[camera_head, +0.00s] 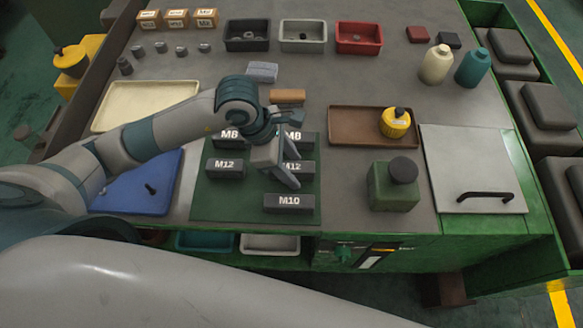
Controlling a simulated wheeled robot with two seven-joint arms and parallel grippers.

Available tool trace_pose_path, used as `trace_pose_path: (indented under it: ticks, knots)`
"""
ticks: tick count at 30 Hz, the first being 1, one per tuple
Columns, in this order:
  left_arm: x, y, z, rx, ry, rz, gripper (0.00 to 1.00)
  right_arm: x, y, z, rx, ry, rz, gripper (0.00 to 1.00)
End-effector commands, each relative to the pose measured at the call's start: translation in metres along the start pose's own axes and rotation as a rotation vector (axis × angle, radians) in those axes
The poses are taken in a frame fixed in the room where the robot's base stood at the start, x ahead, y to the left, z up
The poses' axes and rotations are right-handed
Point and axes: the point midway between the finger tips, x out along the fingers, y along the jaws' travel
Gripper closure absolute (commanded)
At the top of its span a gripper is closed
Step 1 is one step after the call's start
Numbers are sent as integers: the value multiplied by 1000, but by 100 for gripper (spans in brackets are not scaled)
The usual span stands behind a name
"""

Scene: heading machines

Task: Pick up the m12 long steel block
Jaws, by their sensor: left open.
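Two dark blocks marked M12 lie on the dark green mat (218,202): a left M12 block (226,169) and a right M12 block (302,168). Which one is longer I cannot tell, since the right one is partly hidden by my gripper. My left gripper (294,171) is open, its fingers pointing down at the right M12 block. Whether they touch it is unclear. Two M8 blocks lie behind, a left one (231,137) and a right one (296,138) partly covered by the gripper. An M10 block (290,203) lies in front. My right gripper is not in view.
A blue tray (165,190) lies left of the mat, partly under my left arm. A grey panel with a handle (470,160) is farther right. Small bins line the back.

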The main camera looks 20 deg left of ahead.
Motion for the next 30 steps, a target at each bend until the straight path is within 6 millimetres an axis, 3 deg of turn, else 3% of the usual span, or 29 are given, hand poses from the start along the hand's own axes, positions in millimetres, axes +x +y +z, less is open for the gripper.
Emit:
trace_pose_path:
  ticks: [20,26,30]
  knots:
    - [3,0,-1,0,0,1,52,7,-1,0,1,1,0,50]
    - [2,0,-1,0,1,0,97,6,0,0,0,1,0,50]
    - [2,0,0,0,-1,1,100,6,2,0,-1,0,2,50]
